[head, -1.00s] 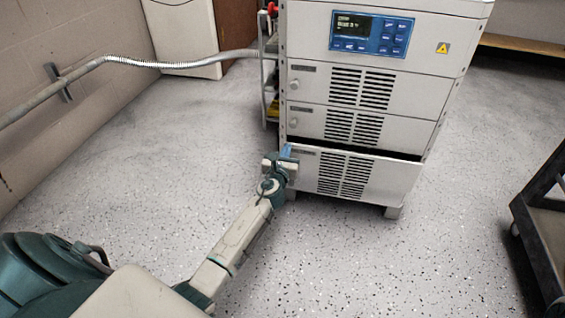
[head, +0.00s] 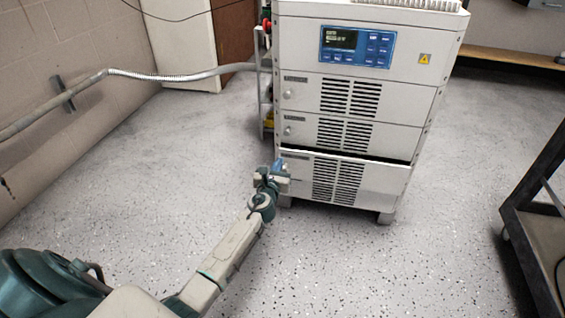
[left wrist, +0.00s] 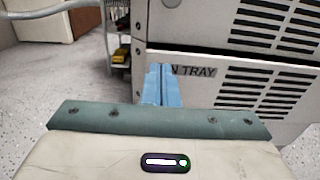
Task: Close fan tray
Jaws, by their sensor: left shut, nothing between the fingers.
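The fan tray (head: 385,183) is the lowest vented drawer of the white cabinet (head: 305,100). A dark gap runs along its top edge, and its front stands a little out from the panels above. My left gripper (head: 279,166) is at the upper left corner of the tray front, shut and empty. In the left wrist view its blue fingers (left wrist: 162,86) are together in front of the tray face (left wrist: 225,97) and cover part of the "TRAY" label. I cannot tell whether they touch it. My right gripper is not in view.
A dark-framed cart (head: 540,230) stands at the right edge. A grey conduit (head: 150,76) runs from the left wall to the cabinet's left side. The speckled floor (head: 130,180) in front of and left of the cabinet is clear.

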